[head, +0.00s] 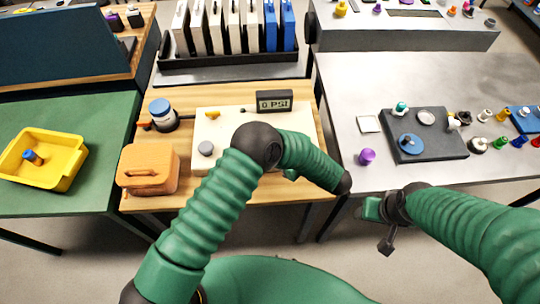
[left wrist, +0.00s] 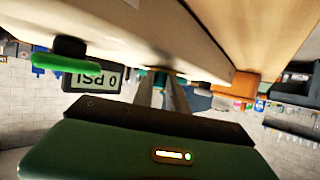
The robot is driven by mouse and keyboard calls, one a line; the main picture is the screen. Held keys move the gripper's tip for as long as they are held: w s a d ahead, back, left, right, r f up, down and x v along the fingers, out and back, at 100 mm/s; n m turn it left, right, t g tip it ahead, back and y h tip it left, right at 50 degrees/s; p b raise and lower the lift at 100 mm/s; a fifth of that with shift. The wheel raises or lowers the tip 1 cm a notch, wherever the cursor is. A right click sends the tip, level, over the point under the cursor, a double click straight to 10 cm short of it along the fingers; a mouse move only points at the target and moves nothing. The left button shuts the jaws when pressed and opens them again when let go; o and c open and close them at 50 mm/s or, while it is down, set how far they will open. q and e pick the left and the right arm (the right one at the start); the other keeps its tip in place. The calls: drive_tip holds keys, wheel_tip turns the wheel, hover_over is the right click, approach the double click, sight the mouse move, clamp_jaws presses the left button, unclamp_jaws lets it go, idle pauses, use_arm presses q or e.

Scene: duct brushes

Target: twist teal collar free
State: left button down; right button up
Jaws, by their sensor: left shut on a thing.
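The left wrist view is turned upside down. In it the two grey fingers of my left gripper (left wrist: 165,97) reach in close under the pale board and are shut on a small teal piece, the teal collar (left wrist: 157,77), of which only a little shows between the fingers. In the head view my left forearm hides the collar and most of that gripper. The pale board (head: 233,128) lies on the wooden table. My right gripper (head: 384,210) hangs low at the front edge of the grey table, apart from everything; its fingers are not clear.
A gauge reading 0 PSI (head: 274,101) stands at the board's back. An orange case (head: 149,169) and a blue-lidded jar (head: 162,113) are left of it. A yellow bin (head: 43,160) sits on the green table. A dark tray (head: 437,140) and a purple knob (head: 367,156) lie right.

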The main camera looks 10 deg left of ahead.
use_arm(q)
drive_tip(key=shift+w+d+f+n+g+y+b, duration=0.15)
drive_tip(key=shift+w+n+g+y+b, duration=0.2)
drive_tip(key=shift+n+g+b, duration=0.2)
drive_tip(key=shift+w+d+f+n+g+y+b, duration=0.15)
drive_tip(key=shift+w+n+g+y+b, duration=0.1)
drive_tip(key=shift+w+n+g+b, duration=0.25)
drive_tip(key=shift+w+d+r+n+g+b, duration=0.1)
drive_tip(key=shift+w+r+n+g+b, duration=0.2)
drive_tip(key=shift+n+g+b, duration=0.4)
drive_tip(key=c, duration=1.3)
unclamp_jaws()
drive_tip(key=shift+y, duration=0.3)
